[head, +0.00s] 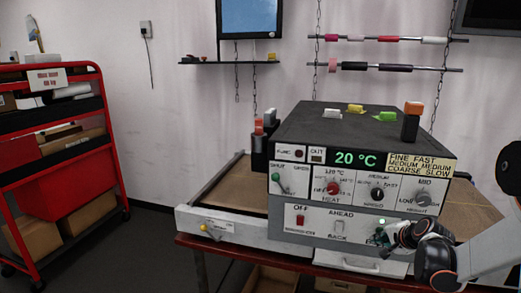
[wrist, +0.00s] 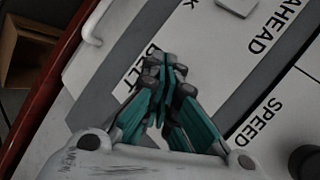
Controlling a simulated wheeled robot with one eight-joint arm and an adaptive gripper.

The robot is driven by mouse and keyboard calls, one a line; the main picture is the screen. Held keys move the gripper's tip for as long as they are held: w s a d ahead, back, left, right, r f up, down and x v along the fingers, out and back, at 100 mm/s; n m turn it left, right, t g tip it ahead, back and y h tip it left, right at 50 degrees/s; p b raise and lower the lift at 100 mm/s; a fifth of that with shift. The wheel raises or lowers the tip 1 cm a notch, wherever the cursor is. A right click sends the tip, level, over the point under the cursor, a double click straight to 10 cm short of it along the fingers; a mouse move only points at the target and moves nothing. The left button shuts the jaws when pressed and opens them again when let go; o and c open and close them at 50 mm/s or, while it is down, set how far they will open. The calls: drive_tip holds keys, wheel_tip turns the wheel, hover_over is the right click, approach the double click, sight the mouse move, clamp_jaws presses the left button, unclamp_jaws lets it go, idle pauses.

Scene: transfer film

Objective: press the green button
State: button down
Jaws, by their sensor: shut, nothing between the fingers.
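The grey machine (head: 340,225) has a front panel with knobs, switches and a lit "20 °C" display (head: 357,158). A small bright green spot (head: 381,222) shows low on the right of the panel, right by my fingertips; I take it for the green button, though it is mostly covered. My gripper (head: 384,240) is shut and empty, its tips at the lower panel. In the wrist view my gripper (wrist: 165,72) has its teal fingers together over the panel by the "BELT" label. No green button shows there; the fingers may hide it. I cannot tell whether the tips touch it.
A red switch (head: 300,219) and a green-knobbed lever (head: 276,177) are further left on the panel. Coloured blocks, including a green one (head: 386,116), lie on top of the machine. A red shelf cart (head: 65,170) stands at the left, with open floor between.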

drive_tip(key=s+a, duration=0.1)
drive_tip(key=s, duration=0.4)
drive_tip(key=shift+s+a, duration=0.35)
drive_tip(key=shift+s, duration=0.05)
drive_tip(key=shift+a, duration=0.1)
